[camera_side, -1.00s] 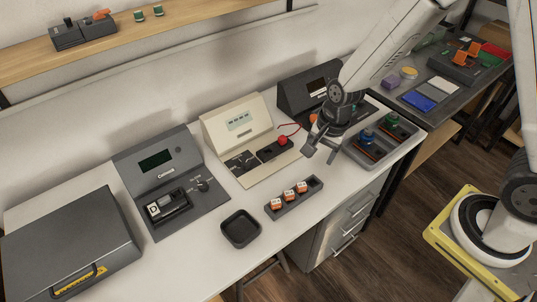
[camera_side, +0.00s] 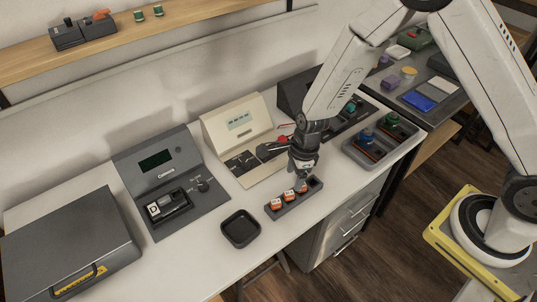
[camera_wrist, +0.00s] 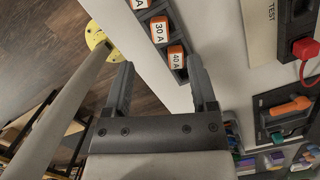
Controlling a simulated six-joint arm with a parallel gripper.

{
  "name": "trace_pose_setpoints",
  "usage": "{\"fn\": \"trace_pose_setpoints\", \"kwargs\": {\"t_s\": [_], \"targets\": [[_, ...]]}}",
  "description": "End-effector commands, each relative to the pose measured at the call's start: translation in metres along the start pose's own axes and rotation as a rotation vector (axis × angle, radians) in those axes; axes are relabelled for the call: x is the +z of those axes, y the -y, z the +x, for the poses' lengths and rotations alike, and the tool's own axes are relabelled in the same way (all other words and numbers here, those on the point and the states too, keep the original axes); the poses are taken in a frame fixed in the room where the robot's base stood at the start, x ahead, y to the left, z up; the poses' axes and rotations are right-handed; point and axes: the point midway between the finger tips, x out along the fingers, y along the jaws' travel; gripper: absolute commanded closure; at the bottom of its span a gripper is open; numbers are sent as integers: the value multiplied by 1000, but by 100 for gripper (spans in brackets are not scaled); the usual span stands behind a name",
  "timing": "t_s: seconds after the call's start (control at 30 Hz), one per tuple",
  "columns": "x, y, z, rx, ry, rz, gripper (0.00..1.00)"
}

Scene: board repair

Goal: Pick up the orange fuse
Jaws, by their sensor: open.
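A dark narrow tray (camera_side: 276,214) holds three orange fuses with white faces in a row. In the side view the left fuse (camera_side: 276,205) and the middle fuse (camera_side: 289,195) show, and my gripper (camera_side: 302,184) is over the right end of the row, partly covering the third. In the wrist view the fuse marked 40 A (camera_wrist: 176,57) lies between the lines of my open fingers, nearer the right one. The fuse marked 30 A (camera_wrist: 160,30) is beyond it, and a third is cut off at the top edge. My gripper (camera_wrist: 160,64) is open and empty.
A square black dish (camera_side: 240,229) stands left of the tray. Behind are a dark-grey tester (camera_side: 165,165) and a cream test unit (camera_side: 235,118) with a red plug (camera_wrist: 305,48). A grey tray (camera_side: 362,157) with coloured parts is to the right.

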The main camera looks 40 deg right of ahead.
Motion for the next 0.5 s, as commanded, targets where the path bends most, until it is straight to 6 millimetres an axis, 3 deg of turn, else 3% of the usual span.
{"fn": "trace_pose_setpoints", "kwargs": {"t_s": [0.23,0.5], "targets": [[0,0,17,2,-2,-3,26],[0,0,21,0,-1,-2,26]]}}
